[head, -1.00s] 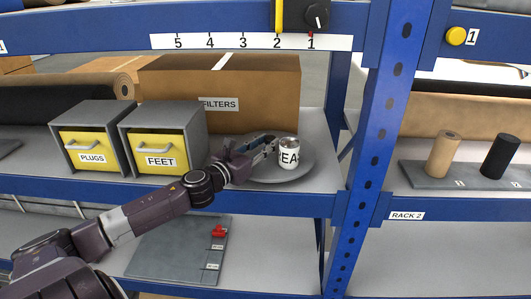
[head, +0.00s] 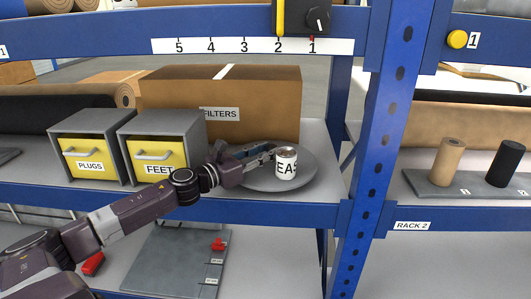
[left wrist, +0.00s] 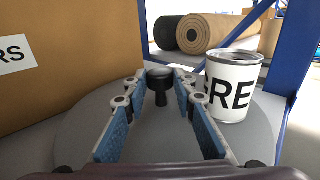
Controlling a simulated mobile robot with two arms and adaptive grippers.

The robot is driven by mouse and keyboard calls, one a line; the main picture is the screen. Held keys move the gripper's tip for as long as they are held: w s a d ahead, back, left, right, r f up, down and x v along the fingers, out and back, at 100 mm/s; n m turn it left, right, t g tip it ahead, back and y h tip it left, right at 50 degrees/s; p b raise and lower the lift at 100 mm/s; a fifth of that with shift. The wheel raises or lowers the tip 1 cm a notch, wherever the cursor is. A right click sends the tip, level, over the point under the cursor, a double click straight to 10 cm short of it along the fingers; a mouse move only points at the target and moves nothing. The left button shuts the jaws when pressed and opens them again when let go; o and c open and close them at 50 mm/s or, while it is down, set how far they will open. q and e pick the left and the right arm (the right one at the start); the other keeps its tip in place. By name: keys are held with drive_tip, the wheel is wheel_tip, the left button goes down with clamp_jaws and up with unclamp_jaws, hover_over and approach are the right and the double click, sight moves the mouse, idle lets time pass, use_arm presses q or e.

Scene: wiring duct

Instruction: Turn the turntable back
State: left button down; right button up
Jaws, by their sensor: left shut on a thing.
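The round grey turntable (head: 262,185) sits on the middle shelf beside the FILTERS box, and also fills the lower part of the left wrist view (left wrist: 95,125). A white can (head: 286,163) with large black letters stands upright on it; it shows at the right in the left wrist view (left wrist: 234,85). A black knob (left wrist: 160,76) on a short post rises from the turntable. My left gripper (head: 272,153) reaches over the turntable from the left, beside the can. My right gripper is out of view.
The FILTERS box (head: 250,95) stands close behind the turntable. The grey FEET bin (head: 160,155) and PLUGS bin (head: 90,150) are to the left. A blue rack upright (head: 375,150) stands to the right. A grey plate (head: 170,265) with a red part lies below.

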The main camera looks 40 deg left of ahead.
use_arm(q)
drive_tip(key=c, duration=1.6)
unclamp_jaws()
drive_tip(key=shift+s+a+f, duration=0.1)
drive_tip(key=shift+s+f, duration=0.05)
drive_tip(key=shift+s, duration=0.75)
drive_tip(key=shift+s+a, duration=0.25)
drive_tip(key=shift+s, duration=1.45)
drive_tip(key=shift+s+a, duration=0.3)
drive_tip(key=shift+s, duration=1.35)
drive_tip(key=shift+s+a, duration=0.25)
drive_tip(key=shift+s, duration=1.45)
